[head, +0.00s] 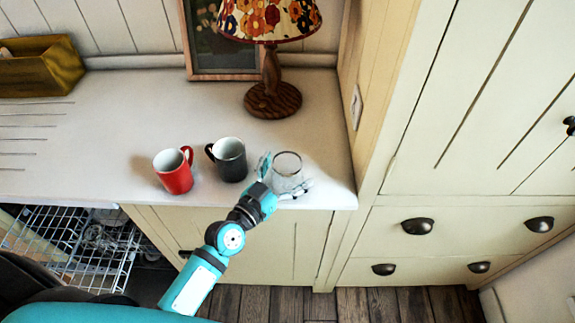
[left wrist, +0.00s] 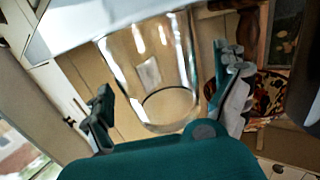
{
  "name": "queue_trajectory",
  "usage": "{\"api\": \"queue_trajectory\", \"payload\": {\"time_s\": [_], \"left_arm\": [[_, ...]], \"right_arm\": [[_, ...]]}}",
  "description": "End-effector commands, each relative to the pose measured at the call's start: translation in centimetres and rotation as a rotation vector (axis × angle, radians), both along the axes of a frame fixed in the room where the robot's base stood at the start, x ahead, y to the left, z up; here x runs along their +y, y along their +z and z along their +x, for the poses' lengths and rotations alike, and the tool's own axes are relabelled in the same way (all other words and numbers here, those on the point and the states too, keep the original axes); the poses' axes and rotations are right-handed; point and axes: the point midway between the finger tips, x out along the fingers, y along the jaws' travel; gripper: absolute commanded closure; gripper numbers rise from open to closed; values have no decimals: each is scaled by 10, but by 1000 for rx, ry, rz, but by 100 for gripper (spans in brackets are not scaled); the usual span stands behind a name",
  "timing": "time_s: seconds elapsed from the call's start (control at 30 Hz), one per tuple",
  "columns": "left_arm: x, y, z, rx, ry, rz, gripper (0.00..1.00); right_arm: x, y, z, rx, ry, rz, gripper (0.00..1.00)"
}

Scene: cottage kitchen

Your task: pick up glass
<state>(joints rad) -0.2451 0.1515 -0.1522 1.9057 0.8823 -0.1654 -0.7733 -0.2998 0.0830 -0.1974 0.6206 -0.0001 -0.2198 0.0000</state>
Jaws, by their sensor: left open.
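A clear glass (head: 287,168) stands on the white countertop near its front edge, right of two mugs. My left gripper (head: 286,178) reaches in from the front with its fingers spread, one on each side of the glass. In the left wrist view, the glass (left wrist: 150,75) lies between the open fingers of the left gripper (left wrist: 168,100). A gap shows between the left finger and the glass; the right finger is close to the glass, and I cannot tell whether it touches. My right gripper is not in view.
A dark grey mug (head: 231,160) stands just left of the gripper, with a red mug (head: 174,173) beyond it. A lamp (head: 272,98) stands behind. A tall cabinet (head: 440,100) rises on the right. An open dishwasher rack (head: 75,245) is below left.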

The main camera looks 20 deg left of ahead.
Motion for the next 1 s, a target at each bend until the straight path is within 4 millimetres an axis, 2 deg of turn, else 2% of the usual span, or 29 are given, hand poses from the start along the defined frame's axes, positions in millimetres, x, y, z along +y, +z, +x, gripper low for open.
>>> {"api": "queue_trajectory", "payload": {"time_s": [0.27,0.3,0.87,1.0], "left_arm": [[-2,-1,4,1,0,0,1],[-2,-1,4,1,0,0,4],[-1,0,5,-2,1,-1,77],[-1,0,4,-2,1,-1,80]], "right_arm": [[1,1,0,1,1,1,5],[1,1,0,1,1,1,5],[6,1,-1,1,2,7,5],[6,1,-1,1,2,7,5]]}}
